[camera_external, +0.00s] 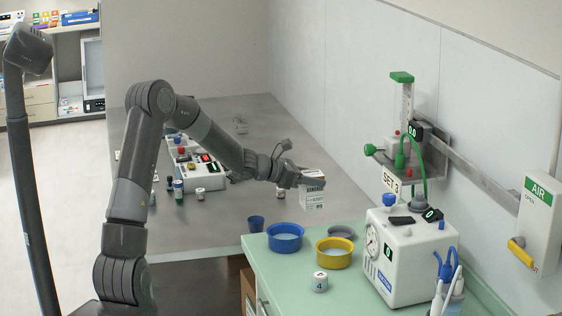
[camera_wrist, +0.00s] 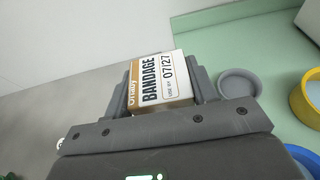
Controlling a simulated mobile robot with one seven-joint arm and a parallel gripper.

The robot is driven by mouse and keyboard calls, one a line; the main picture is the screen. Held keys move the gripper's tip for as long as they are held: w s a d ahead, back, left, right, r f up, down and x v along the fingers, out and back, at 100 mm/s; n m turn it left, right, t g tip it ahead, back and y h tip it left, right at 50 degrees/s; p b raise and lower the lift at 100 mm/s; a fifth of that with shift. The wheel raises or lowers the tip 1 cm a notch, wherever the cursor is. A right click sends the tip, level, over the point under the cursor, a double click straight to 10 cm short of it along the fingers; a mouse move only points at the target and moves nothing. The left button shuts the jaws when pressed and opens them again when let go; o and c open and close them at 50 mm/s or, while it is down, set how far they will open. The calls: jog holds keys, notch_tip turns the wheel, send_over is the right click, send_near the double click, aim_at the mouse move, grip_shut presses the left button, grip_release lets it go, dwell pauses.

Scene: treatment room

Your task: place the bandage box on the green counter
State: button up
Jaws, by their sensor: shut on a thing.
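The bandage box (camera_external: 313,190) is white with dark lettering; the wrist view shows it closer (camera_wrist: 160,80), with an orange-brown band and the word BANDAGE. My gripper (camera_external: 300,182) is shut on the box, which sits between its two fingers in the wrist view (camera_wrist: 163,92). In the external view the box appears near the far edge of the green counter (camera_external: 280,270), by the grey table; whether it touches a surface is hard to tell. The green counter also shows at the right of the wrist view (camera_wrist: 218,52).
A blue bowl (camera_external: 286,238), a yellow bowl (camera_external: 334,254) and a grey dish (camera_external: 341,232) stand on the counter. A small white jar (camera_external: 319,281) and a white machine (camera_external: 405,255) stand nearer. A blue cup (camera_external: 256,223) is on the grey table (camera_external: 225,225). The counter's front left is clear.

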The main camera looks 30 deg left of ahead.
notch_tip(320, 180, up, 25)
jog(key=s+d+m+g+h, duration=0.4)
jog(key=s+d+m+g, duration=0.55)
jog(key=s+d, duration=1.45)
jog(key=s+d+m+g+y, duration=0.1)
jog(key=s+d+m+g, duration=0.25)
jog(key=s, duration=0.55)
jog(key=s+d+m+g+y, duration=0.2)
jog(key=s+d+g, duration=0.15)
jog(key=s, duration=0.65)
jog(key=s+d+m+g+y, duration=0.1)
jog(key=s+d+m+g, duration=0.15)
jog(key=s+g, duration=0.45)
notch_tip(320, 180, down, 19)
jog(key=s+t, duration=0.1)
jog(key=t, duration=0.2)
jog(key=shift+m, duration=0.25)
jog(key=shift+w+a+f, duration=0.3)
jog(key=shift+w+f, duration=1.5)
jog(key=shift+w, duration=0.1)
jog(key=shift+w+a+f, duration=0.25)
jog(key=shift+w+f, duration=1.5)
jog(key=shift+w, duration=0.1)
jog(key=shift+w+a+f, duration=0.3)
jog(key=shift+w+f, duration=1.5)
jog(key=shift+w, duration=0.1)
jog(key=shift+f, duration=0.15)
